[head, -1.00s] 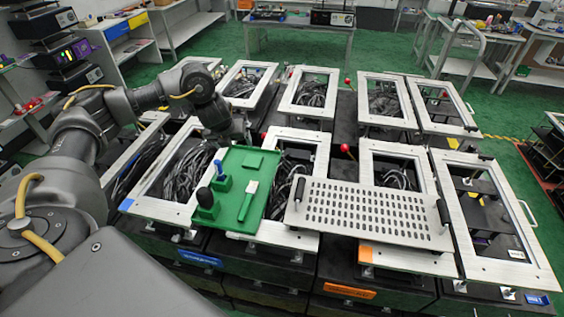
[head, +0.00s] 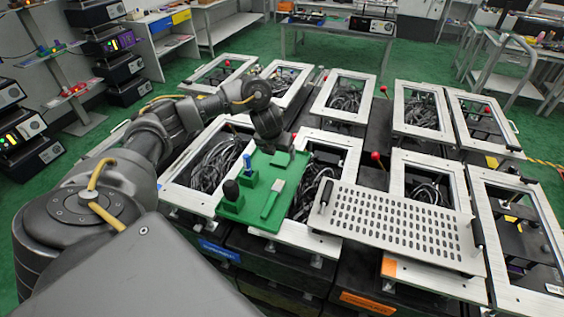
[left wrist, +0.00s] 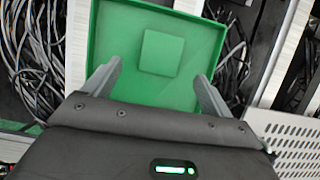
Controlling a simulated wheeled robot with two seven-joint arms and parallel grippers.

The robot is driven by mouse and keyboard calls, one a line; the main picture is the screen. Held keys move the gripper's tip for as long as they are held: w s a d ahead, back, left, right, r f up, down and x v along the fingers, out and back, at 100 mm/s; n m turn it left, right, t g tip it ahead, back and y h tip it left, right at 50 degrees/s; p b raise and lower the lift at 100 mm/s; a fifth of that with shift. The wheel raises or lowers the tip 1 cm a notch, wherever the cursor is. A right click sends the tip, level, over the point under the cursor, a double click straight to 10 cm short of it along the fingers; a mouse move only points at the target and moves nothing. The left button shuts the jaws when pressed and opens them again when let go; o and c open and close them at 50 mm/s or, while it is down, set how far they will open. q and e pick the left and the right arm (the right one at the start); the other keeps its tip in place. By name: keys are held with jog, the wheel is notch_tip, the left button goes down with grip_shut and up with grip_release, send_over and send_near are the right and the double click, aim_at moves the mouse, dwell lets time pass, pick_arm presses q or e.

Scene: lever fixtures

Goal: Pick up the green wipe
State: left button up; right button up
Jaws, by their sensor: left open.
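The green wipe (left wrist: 163,53) is a flat square on the green tray (left wrist: 205,28), near the tray's middle in the left wrist view. In the head view the wipe (head: 280,158) lies toward the back of the tray (head: 252,203), close to my gripper. My left gripper (head: 283,150) is open above the back part of the tray. In the left wrist view its two fingers (left wrist: 159,75) are spread apart with the wipe beyond and between them. Nothing is between the fingertips. My right gripper is not in view.
The tray also carries a pale-handled green brush (head: 272,198), a black-topped holder (head: 231,194) and a blue-handled tool (head: 248,168). A perforated metal plate (head: 400,227) lies just right of the tray. Open metal frames with cables and red-knobbed levers surround them.

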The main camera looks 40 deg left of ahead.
aim_at(281, 159)
pick_arm(q)
jog(key=b+x, duration=0.1)
jog(key=x, duration=0.3)
jog(key=shift+w+d, duration=0.1)
jog(key=shift+d, duration=0.05)
jog(key=shift+w+f, duration=0.25)
jog(key=shift+f, duration=0.1)
jog(key=shift+r, duration=0.1)
jog(key=shift+c, duration=0.7)
jog(key=c, duration=0.9)
